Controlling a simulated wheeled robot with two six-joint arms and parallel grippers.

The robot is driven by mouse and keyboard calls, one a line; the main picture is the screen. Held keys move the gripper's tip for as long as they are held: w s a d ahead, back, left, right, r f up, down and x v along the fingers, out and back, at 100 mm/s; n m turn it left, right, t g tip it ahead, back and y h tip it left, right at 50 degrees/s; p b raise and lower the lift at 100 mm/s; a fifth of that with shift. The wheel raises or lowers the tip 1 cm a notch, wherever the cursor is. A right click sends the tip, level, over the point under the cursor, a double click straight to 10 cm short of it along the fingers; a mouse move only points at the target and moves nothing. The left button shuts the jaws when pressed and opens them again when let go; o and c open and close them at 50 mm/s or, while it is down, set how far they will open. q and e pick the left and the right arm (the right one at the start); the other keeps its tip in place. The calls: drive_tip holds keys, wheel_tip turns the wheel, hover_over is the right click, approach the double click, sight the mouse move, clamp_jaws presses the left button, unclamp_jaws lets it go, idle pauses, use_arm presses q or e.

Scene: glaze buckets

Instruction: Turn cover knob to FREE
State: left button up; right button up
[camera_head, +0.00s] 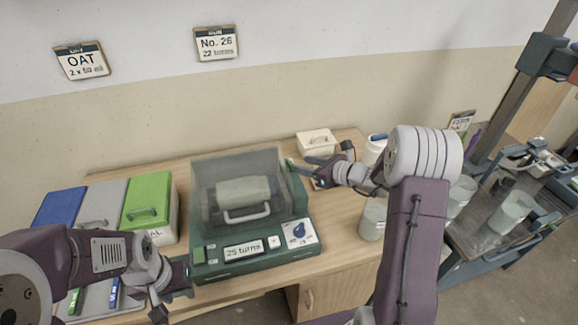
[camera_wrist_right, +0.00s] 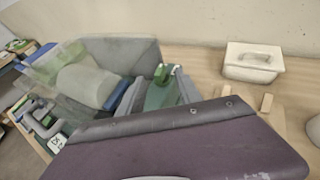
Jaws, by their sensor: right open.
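The green machine (camera_head: 255,262) stands on the wooden table with a clear cover (camera_head: 205,180) over a pale drum (camera_head: 243,190). Its front panel carries a blue knob (camera_head: 299,230), a display reading "25 turns" and a green switch. A small green part (camera_head: 290,163) shows at the machine's right side; in the right wrist view a green piece (camera_wrist_right: 160,92) lies between my fingers. I cannot read any FREE mark. My right gripper (camera_head: 308,170) is open beside the machine's right side; contact is unclear. My left gripper (camera_head: 172,292) is low at the machine's front left corner, its jaws unclear.
A cream lidded box (camera_head: 317,143) stands behind my right gripper, also in the right wrist view (camera_wrist_right: 253,65). Blue, grey and green lidded bins (camera_head: 150,200) stand left. White jars (camera_head: 372,220) stand right of the machine. A side bench (camera_head: 480,240) holds more jars.

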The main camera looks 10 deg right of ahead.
sight(291, 162)
drive_tip(key=x, duration=0.7)
drive_tip(key=shift+w+f+p, duration=0.1)
drive_tip(key=shift+w+p, duration=0.05)
drive_tip(key=shift+p, duration=0.15)
